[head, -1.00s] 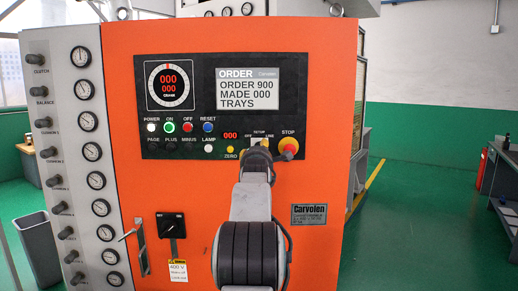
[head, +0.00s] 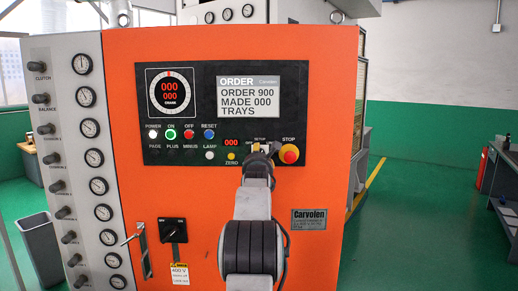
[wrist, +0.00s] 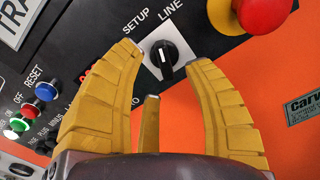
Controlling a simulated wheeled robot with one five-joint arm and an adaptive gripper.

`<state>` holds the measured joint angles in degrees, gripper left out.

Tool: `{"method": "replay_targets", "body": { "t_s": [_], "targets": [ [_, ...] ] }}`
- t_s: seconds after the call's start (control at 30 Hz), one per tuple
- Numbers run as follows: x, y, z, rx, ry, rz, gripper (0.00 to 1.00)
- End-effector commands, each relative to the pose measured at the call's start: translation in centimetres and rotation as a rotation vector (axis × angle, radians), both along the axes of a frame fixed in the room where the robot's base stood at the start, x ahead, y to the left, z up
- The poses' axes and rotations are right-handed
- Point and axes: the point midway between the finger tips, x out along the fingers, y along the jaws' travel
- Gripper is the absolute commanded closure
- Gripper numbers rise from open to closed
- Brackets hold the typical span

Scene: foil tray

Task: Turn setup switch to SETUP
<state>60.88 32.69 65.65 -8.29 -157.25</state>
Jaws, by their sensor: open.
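The setup switch (wrist: 167,60) is a black rotary knob on a white plate, with SETUP and LINE printed beside it in the wrist view. Its bar stands nearly upright in that picture; I cannot tell surely which label it points to. My gripper (wrist: 166,57) has yellow fingers spread apart, with the knob between and just beyond the two front fingertips. I cannot tell whether either finger touches it. In the head view my gripper (head: 267,149) is in front of the switch plate and hides most of the switch.
The red STOP button (head: 289,154) on its yellow base is close to the right of my gripper. A row of buttons, including blue RESET (head: 209,134), lies to the left. The orange cabinet front (head: 330,120) surrounds the black panel.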

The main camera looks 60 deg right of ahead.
Motion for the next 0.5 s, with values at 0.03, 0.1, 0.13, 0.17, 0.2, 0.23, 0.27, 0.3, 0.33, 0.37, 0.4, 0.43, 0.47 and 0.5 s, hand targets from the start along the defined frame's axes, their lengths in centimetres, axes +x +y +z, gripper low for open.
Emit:
{"method": "replay_targets", "body": {
  "t_s": [0.03,0.1,0.13,0.17,0.2,0.23,0.27,0.3,0.33,0.37,0.4,0.43,0.47,0.5],
  "targets": [
    [0.2,-0.4,0.5,0.001,0.000,0.000,0.54],
    [0.5,-0.9,0.4,0.001,0.000,0.000,0.54],
    [0.6,-1.1,0.4,0.001,0.000,0.000,0.54],
    [0.7,-1.3,0.4,0.001,0.000,0.000,0.54],
    [0.9,-1.5,0.3,0.001,0.000,0.000,0.54],
    [1.0,-1.8,0.3,0.000,-0.001,0.000,0.54],
    [1.1,-2.0,0.2,0.000,-0.001,0.000,0.54],
    [1.3,-2.3,0.2,0.000,-0.001,0.001,0.54],
    [1.4,-2.4,0.2,0.000,-0.001,0.001,0.54],
    [1.5,-2.6,0.2,0.000,-0.001,0.001,0.54],
    [1.6,-2.8,0.1,0.000,-0.001,0.000,0.54],
    [1.7,-2.9,0.1,0.000,-0.001,0.000,0.54],
    [1.7,-3.0,0.1,0.000,-0.001,0.001,0.54],
    [1.8,-3.1,0.1,0.000,-0.001,0.001,0.54]
  ]
}}
